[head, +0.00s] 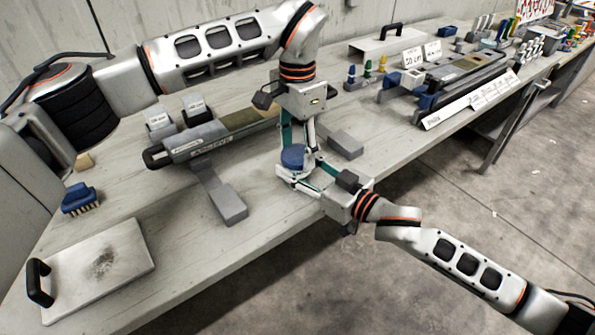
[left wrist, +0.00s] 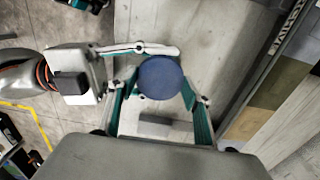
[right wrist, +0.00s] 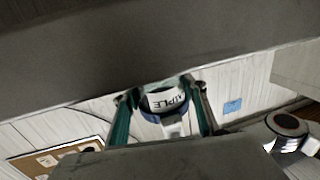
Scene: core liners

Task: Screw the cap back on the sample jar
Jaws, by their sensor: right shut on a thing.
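The sample jar (right wrist: 167,99) has a white label, which reads upside down in the right wrist view. My right gripper (right wrist: 162,98) is shut on the jar, one finger on each side, and holds it over the front edge of the bench. The round blue cap (head: 292,157) is at the top of the jar; I cannot tell whether it is seated or threaded. It shows as a full blue disc in the left wrist view (left wrist: 160,77). My left gripper (left wrist: 160,80) points down from above with its fingers on either side of the cap. Whether they touch it is unclear.
On the bench (head: 165,235) lie a blue brush (head: 80,199), a flat board with a black handle (head: 98,270) and a core liner in a rack (head: 225,132). Another rack (head: 465,80) and coloured bottles stand farther right. The bench front is mostly clear.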

